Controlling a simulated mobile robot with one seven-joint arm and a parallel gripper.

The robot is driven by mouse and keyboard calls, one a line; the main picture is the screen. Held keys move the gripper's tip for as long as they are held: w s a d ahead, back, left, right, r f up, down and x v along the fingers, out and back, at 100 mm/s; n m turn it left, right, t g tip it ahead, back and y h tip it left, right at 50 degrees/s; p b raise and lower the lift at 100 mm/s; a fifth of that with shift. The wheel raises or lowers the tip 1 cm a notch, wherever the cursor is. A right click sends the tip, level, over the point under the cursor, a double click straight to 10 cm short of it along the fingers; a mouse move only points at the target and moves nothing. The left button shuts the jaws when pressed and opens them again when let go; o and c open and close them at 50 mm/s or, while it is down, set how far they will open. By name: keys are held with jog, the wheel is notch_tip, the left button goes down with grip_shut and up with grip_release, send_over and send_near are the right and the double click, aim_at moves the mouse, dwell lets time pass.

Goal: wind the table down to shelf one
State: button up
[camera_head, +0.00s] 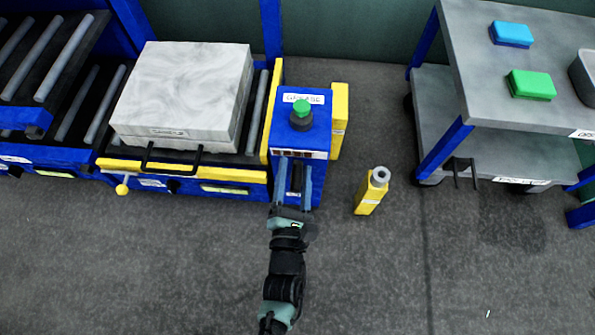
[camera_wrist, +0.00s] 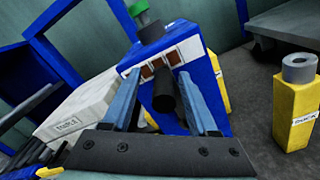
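The roller table (camera_head: 185,170), with a yellow front edge, bears a pale marbled block (camera_head: 185,90) that has a black handle in front of it. A blue box (camera_head: 300,130) with a green knob (camera_head: 302,108) stands at the table's right end. In the wrist view, a dark cylindrical grip (camera_wrist: 164,92) sticks out of the blue box (camera_wrist: 165,60). My gripper (camera_head: 293,165) is at the box's front. In the wrist view its two blue fingers (camera_wrist: 160,85) stand apart on either side of the dark grip, with gaps showing. The shelf markings are too small to read.
A yellow bottle (camera_head: 371,192) with a grey top stands on the floor right of my gripper. A grey cart (camera_head: 470,85) with a blue box (camera_head: 511,35) and a green box (camera_head: 531,85) is farther right. Rollers (camera_head: 62,60) lie at left. The front floor is clear.

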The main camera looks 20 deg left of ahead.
jog(key=shift+s+a+f, duration=0.1)
jog(key=shift+s+f, duration=0.05)
jog(key=p+v, duration=0.4)
jog(key=v, duration=0.8)
jog(key=shift+s+d, duration=0.25)
jog(key=shift+s, duration=0.1)
